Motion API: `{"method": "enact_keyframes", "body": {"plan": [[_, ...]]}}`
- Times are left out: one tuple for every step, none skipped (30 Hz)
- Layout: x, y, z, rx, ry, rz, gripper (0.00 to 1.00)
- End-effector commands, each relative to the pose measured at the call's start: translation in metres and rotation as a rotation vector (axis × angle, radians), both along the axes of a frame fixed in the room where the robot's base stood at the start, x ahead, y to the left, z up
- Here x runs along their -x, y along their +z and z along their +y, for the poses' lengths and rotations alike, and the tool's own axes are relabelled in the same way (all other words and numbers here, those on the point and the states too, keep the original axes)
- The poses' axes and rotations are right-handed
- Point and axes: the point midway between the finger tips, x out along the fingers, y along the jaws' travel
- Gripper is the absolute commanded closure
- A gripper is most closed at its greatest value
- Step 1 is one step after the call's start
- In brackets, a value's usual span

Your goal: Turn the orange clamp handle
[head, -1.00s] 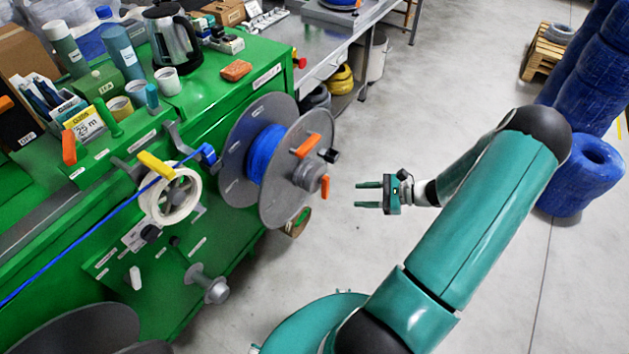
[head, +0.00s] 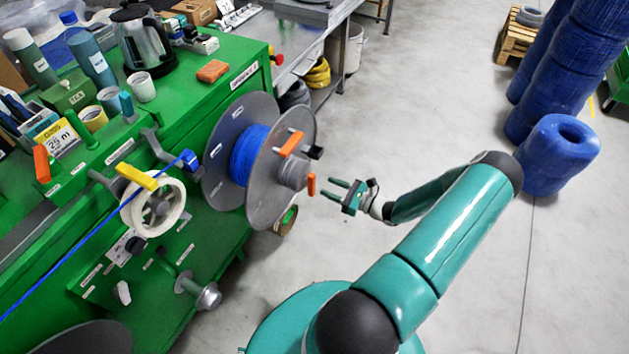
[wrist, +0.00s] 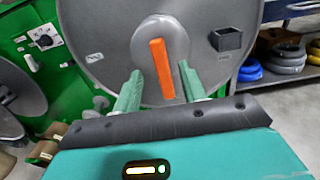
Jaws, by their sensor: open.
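The orange clamp handle (head: 311,184) is a short bar on the end of the grey hub of the cable reel (head: 266,212). In the wrist view the handle (wrist: 162,70) stands nearly upright, tilted slightly, in front of the round hub. My gripper (head: 329,187) is open and empty, just right of the handle in the head view, with its fingers pointing at it. In the wrist view my gripper's (wrist: 160,70) two green fingers lie left and right of the handle. There seems to be a small gap in depth between fingertips and handle.
Another orange bar (head: 291,143) and a black block (head: 314,152) stick out from the reel flange near the hub. The green machine (head: 200,102) is behind the reel. Blue cable (head: 90,243) runs left past a white wheel. Open floor (head: 420,110) lies to the right.

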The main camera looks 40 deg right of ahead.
Motion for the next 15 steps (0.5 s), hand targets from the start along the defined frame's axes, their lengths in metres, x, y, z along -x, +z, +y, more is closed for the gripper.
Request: {"method": "enact_keyframes", "body": {"plan": [[-0.010, 0.000, 0.005, -0.001, 0.003, -0.001, 0.58], [-0.016, 0.000, 0.007, -0.001, 0.003, -0.001, 0.58], [-0.024, 0.000, 0.009, -0.002, 0.003, 0.000, 0.58], [-0.029, 0.000, 0.011, -0.002, 0.004, 0.000, 0.58], [-0.034, 0.000, 0.013, -0.001, 0.004, -0.001, 0.58], [-0.040, 0.000, 0.015, -0.001, 0.004, -0.001, 0.58], [-0.044, 0.000, 0.016, 0.000, 0.004, 0.000, 0.58], [-0.048, 0.000, 0.017, -0.001, 0.004, 0.000, 0.58], [-0.052, 0.000, 0.019, -0.001, 0.004, 0.000, 0.58], [-0.055, 0.000, 0.020, -0.001, 0.004, 0.000, 0.58], [-0.057, 0.000, 0.020, -0.001, 0.004, 0.000, 0.58], [-0.059, 0.000, 0.021, -0.001, 0.004, 0.000, 0.58], [-0.060, 0.000, 0.021, -0.001, 0.004, 0.000, 0.58], [-0.061, 0.000, 0.022, 0.000, 0.004, 0.000, 0.58], [-0.061, 0.000, 0.022, 0.000, 0.004, 0.001, 0.58]]}}
